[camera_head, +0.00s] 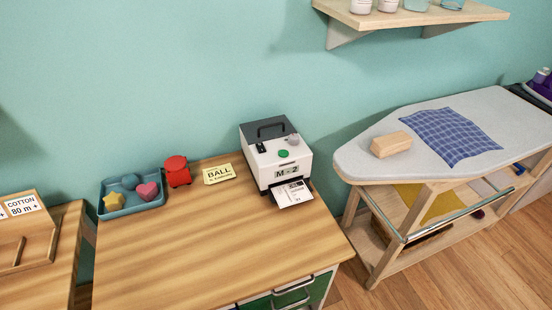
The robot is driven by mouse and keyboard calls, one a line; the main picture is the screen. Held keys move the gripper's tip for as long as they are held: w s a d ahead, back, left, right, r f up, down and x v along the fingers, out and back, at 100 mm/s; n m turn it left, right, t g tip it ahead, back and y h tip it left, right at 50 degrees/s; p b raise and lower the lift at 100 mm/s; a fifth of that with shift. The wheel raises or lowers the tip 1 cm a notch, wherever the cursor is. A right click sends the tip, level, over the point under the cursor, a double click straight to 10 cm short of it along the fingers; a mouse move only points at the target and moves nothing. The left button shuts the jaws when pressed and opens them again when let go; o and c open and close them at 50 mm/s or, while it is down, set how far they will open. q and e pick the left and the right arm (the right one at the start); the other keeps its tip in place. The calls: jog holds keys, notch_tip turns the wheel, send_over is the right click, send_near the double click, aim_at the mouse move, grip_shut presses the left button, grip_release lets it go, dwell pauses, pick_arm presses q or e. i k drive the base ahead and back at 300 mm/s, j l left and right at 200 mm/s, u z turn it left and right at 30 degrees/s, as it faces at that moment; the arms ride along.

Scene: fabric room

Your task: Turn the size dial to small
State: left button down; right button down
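A white and dark grey label machine (257,167) stands at the back right of the wooden desk (200,255). A grey round knob (293,140), which looks like the size dial, sits on its upper right. Its pointer is too small to read. A green button (283,153) and a small black switch (261,148) are on the same face. The display (288,172) seems to read "M" and "2". A printed white label (292,194) sticks out of the front slot. Neither of my grippers is in view.
A teal tray (117,213) with small coloured shapes, a red object (177,171) and a yellow "BALL" card (219,174) are along the desk's back. An ironing board (365,152) with a wood block (391,145) and blue checked cloth (449,135) stands right. The desk's front is clear.

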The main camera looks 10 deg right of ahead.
aim_at(293, 140)
jog(key=l+z, duration=0.4)
jog(key=l, duration=0.2)
jog(key=l+z, duration=0.4)
jog(key=l, duration=0.2)
jog(key=i, duration=0.05)
